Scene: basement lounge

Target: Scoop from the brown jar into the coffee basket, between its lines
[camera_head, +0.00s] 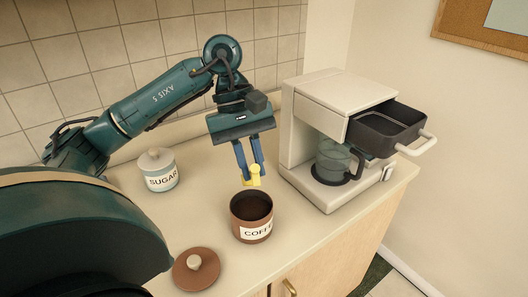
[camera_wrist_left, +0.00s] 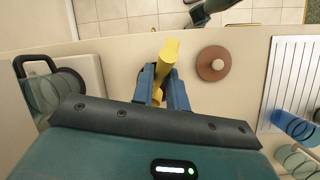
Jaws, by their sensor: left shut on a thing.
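The brown coffee jar (camera_head: 240,232) stands open on the counter, with dark grounds inside. My left gripper (camera_head: 250,172) is above the jar's mouth and shut on a yellow scoop (camera_head: 255,181). The scoop also shows between the fingers in the left wrist view (camera_wrist_left: 168,50), where it and the fingers mostly hide the jar. Whether the scoop holds grounds cannot be told. The dark coffee basket (camera_head: 378,138) is pulled out of the coffee maker (camera_head: 312,107) at the right; its lines are too small to see. My right gripper is not in view.
The jar's brown lid (camera_head: 185,277) lies front left of the jar. A sugar jar (camera_head: 158,170) stands at the back left. A glass carafe (camera_head: 330,160) sits in the coffee maker. A white ribbed rack (camera_wrist_left: 290,75) and a blue cup (camera_wrist_left: 292,125) show in the wrist view.

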